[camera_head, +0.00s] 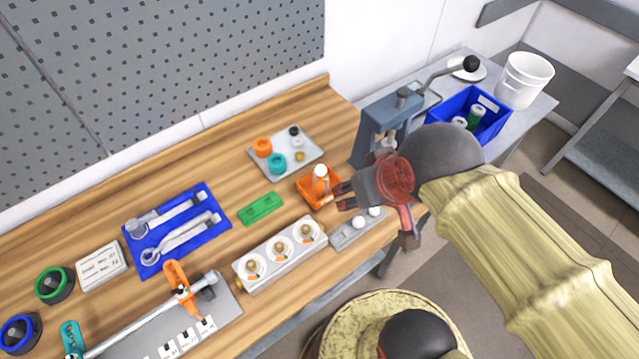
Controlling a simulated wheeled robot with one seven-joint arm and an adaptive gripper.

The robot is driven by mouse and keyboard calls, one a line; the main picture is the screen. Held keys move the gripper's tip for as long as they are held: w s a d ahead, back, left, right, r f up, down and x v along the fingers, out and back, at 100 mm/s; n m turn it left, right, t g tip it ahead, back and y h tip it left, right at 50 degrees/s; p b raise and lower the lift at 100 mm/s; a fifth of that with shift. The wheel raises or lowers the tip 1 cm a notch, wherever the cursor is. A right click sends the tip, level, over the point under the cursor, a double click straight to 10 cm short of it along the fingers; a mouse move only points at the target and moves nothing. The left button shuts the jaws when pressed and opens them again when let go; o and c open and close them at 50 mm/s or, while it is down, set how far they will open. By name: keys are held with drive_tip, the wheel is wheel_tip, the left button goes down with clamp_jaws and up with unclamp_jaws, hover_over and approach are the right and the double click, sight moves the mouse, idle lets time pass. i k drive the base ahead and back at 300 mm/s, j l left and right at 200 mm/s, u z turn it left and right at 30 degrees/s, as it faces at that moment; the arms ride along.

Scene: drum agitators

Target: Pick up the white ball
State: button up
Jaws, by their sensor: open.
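Two white balls sit side by side in a grey holder (346,238) near the front edge of the wooden bench: a left ball (358,221) and a right ball (375,210). A further white rounded object (320,170) shows at an orange bin (308,193) just behind; I cannot tell if it is a ball or a bottle top. My gripper (341,196) is open and points left, between the orange bin and the grey holder. It looks empty. The gripper body and arm hide the area right of the balls.
A grey lever press (378,125) stands close behind my gripper. A white block with round gauges (280,255) is left of the holder. A tray of small caps (288,160) lies at the back. A blue crate (490,118) and white bucket (525,80) are at the right.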

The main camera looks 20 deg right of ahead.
sight(321, 170)
drive_tip(key=z, duration=0.5)
drive_tip(key=j+z, duration=0.25)
drive_tip(key=z, duration=0.2)
drive_tip(key=k+j+z, duration=0.15)
drive_tip(key=z, duration=0.3)
drive_tip(key=k+j+z, duration=0.1)
drive_tip(key=z, duration=0.35)
drive_tip(key=j, duration=0.1)
